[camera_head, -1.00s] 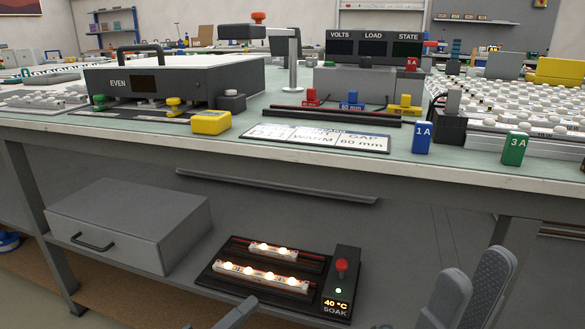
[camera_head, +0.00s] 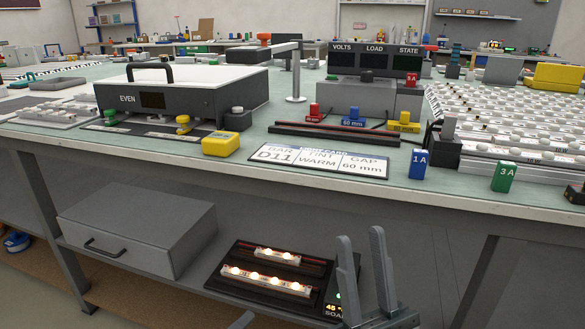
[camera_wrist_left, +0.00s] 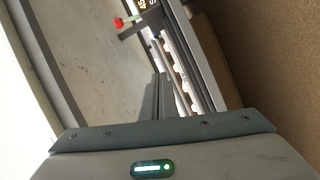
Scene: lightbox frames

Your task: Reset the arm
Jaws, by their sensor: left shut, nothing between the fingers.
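My left gripper (camera_head: 243,320) shows only as a small grey tip at the bottom edge of the head view, below the soak tray. In the left wrist view its fingers (camera_wrist_left: 158,97) are together, with nothing between them. My right gripper (camera_head: 361,238) stands at the lower middle of the head view. Its two fingers point up, apart and empty, in front of the right end of the soak unit. The black soak tray (camera_head: 228,277) holds two lit light bars (camera_head: 266,283). Its display (camera_head: 334,308) is partly hidden by my right gripper.
The tray sits on the lower shelf beside a grey drawer box (camera_head: 140,229). The bench (camera_head: 320,185) above carries the EVEN box (camera_head: 185,98), a BAR/TINT/GAP card (camera_head: 318,162), a blue 1A block (camera_head: 418,164) and a green 3A block (camera_head: 503,177). A red switch (camera_wrist_left: 119,22) shows in the wrist view.

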